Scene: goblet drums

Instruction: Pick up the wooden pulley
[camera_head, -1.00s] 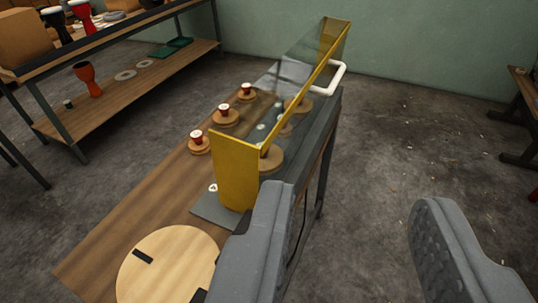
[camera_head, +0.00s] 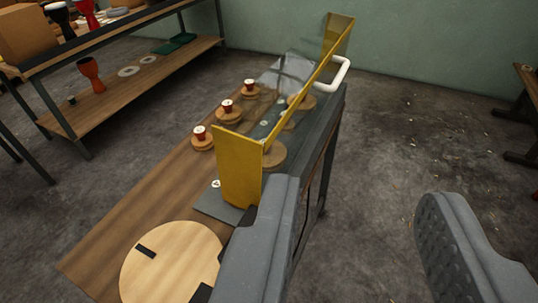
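I cannot tell for certain which round wooden piece is the wooden pulley. Wooden discs, including one at the near end (camera_head: 274,156) and one farther back (camera_head: 304,102), sit on the bench behind a yellow-framed clear guard (camera_head: 240,165), which partly hides them. A large pale wooden disc (camera_head: 165,265) with dark marks lies at the bench's near end. My gripper (camera_head: 360,195) is open and empty, its two grey fingers wide apart at the lower right. The left finger covers part of the bench edge; the right one is over the floor.
Small wooden discs with red knobs (camera_head: 202,141) line the wooden bench (camera_head: 130,215). A white handle (camera_head: 340,75) sticks out from the guard. A shelf (camera_head: 115,92) with goblet drums (camera_head: 91,75) stands at back left. Floor right of the bench is clear.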

